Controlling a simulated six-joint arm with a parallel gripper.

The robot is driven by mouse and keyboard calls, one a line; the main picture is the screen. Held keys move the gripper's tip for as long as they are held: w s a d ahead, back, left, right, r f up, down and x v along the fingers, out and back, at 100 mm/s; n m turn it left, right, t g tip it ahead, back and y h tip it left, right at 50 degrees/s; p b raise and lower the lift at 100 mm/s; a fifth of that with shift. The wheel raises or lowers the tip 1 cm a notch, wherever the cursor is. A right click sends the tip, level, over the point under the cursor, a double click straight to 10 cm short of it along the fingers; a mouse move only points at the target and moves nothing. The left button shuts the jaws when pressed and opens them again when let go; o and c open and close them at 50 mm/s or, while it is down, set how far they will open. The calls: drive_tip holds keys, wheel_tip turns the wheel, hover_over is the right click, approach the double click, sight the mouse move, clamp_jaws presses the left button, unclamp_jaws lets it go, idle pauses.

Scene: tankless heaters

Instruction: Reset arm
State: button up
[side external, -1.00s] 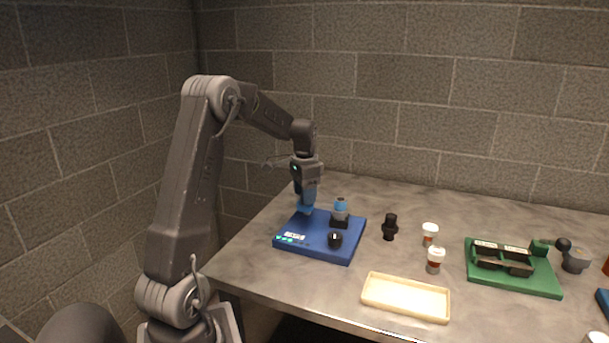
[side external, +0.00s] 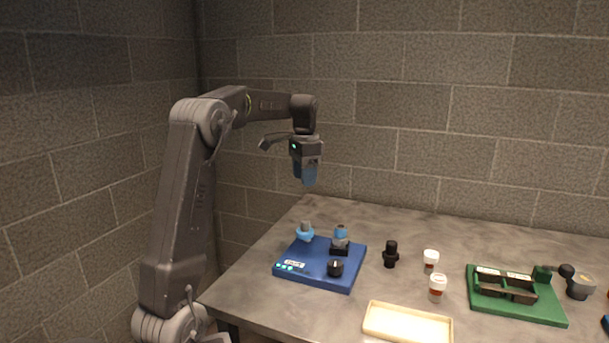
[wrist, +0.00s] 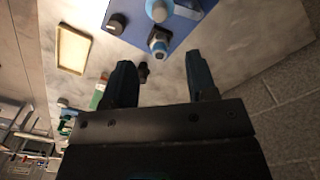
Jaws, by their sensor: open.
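My gripper (side external: 306,180) hangs above the table with its fingers pointing down, well clear of the blue board (side external: 315,278). In the wrist view my gripper (wrist: 162,80) has its two fingers spread apart with nothing between them. The blue board carries a blue-and-grey piece (side external: 305,232) at its back left, a second blue-topped piece on a black base (side external: 340,240) at its back right, and a black knob (side external: 335,268) at the front. The board also shows at the top of the wrist view (wrist: 130,32).
A black fitting (side external: 390,254) and two small white containers (side external: 430,261) (side external: 437,288) stand right of the board. A cream tray (side external: 407,325) lies at the front. A green board (side external: 515,308) with dark blocks sits further right. The air around my gripper is clear.

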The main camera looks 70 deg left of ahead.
drive_tip(key=d+r+t, duration=0.1)
drive_tip(key=d+r, duration=0.1)
drive_tip(key=d, duration=0.9)
drive_tip(key=s+d+f+t, duration=0.2)
drive_tip(key=s+d, duration=0.5)
drive_tip(key=d, duration=0.4)
drive_tip(key=s+d+f+t, duration=0.2)
drive_tip(key=s+d, duration=0.5)
drive_tip(key=d, duration=0.5)
drive_tip(key=shift+s+f+t, duration=0.3)
drive_tip(key=shift+s+f, duration=0.05)
drive_tip(key=shift+f, duration=0.5)
